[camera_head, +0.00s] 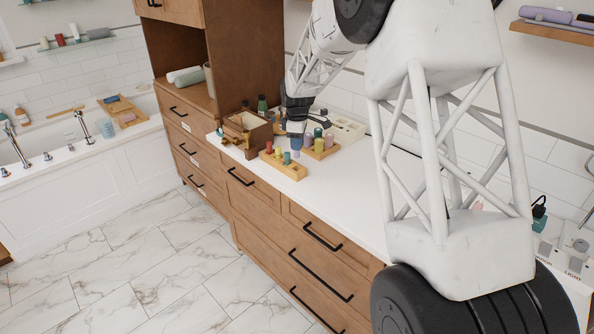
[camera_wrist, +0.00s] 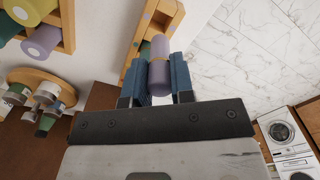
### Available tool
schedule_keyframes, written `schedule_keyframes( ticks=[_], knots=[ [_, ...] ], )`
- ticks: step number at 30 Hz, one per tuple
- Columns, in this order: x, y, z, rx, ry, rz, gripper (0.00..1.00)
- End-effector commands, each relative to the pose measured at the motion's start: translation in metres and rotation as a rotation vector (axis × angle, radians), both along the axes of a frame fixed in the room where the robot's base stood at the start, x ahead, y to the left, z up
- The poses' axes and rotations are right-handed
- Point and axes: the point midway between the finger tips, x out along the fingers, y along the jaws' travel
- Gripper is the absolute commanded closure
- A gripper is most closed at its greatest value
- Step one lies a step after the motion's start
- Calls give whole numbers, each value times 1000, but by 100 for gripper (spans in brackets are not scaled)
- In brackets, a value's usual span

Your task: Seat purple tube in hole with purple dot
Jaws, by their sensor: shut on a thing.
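My gripper (camera_wrist: 158,82) is shut on a purple tube (camera_wrist: 159,50), its blue fingers on either side of it. In the head view, my gripper (camera_head: 295,134) is low over the counter, and the tube shows as a small purple patch (camera_head: 296,153) under it. A wooden rack (camera_head: 287,170) with coloured tubes lies below and left of it. In the wrist view, a wooden rack (camera_wrist: 139,35) with coloured dots is beside the tube's far end.
A second rack (camera_head: 322,153) with green and purple tubes stands close right of my gripper. A wooden box (camera_head: 246,133) stands to the left, with bottles behind it. A pale tray (camera_head: 345,128) is behind on the right. The counter's front (camera_head: 325,195) is clear.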

Motion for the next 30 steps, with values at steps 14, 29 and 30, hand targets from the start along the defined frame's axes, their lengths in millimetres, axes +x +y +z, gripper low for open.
schedule_keyframes(
  ticks=[14, 29, 30],
  knots=[
    [0, 0, -36, 0, 1, 0, 100],
    [0, 0, -59, -1, 2, 0, 100],
    [0, 0, -63, -1, 2, 0, 100]
  ],
)
